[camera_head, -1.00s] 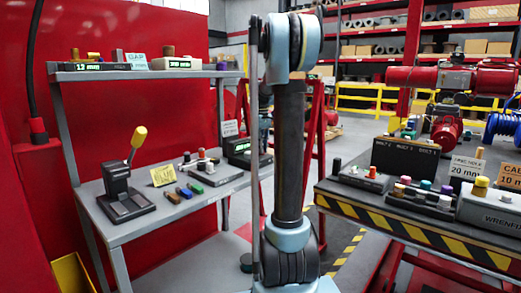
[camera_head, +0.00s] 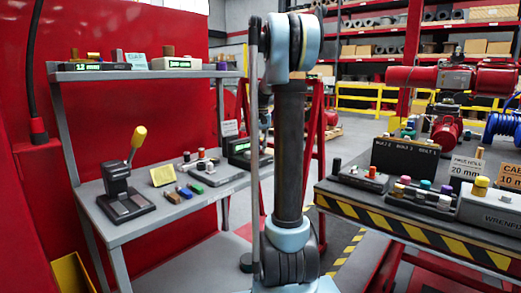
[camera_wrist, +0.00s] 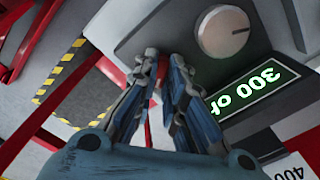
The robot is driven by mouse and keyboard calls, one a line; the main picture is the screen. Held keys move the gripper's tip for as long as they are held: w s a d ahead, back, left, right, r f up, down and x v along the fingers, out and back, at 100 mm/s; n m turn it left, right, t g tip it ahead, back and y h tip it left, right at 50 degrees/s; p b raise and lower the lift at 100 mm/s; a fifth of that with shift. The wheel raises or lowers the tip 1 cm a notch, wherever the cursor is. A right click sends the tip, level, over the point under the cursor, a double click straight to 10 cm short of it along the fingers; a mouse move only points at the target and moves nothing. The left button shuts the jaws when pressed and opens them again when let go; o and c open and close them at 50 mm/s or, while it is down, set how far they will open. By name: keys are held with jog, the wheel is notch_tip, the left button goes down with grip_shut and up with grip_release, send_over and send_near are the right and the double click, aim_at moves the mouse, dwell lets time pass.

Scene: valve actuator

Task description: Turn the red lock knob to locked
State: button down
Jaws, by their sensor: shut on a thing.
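In the wrist view my gripper (camera_wrist: 165,65) has its fingers drawn together at the front of a grey instrument box (camera_wrist: 135,25). A bit of red, the lock knob (camera_wrist: 163,72), shows between the fingertips, and the fingers are shut on it. The fingers hide most of the knob, so its angle and any lock marks cannot be read. Right of the fingers are a round grey dial (camera_wrist: 226,32) and a lit green display (camera_wrist: 250,92) reading "300" and more. In the head view my arm covers the gripper; a dark box with a green display (camera_head: 240,147) stands just left of it.
The left bench (camera_head: 150,225) holds a yellow-handled lever (camera_head: 130,165), a yellow card (camera_head: 163,176) and small coloured pieces. A right-hand table with a hazard-striped edge (camera_head: 420,240) carries several coloured knobs and signs. Open floor with striped tape lies between them.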

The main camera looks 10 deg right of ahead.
jog(key=m, duration=0.6)
jog(key=shift+m, duration=0.4)
jog(key=shift+w, duration=0.1)
jog(key=c, duration=1.7)
grip_release()
jog(key=shift+o, duration=0.2)
notch_tip(320, 180, up, 12)
jog(key=shift+f, duration=0.1)
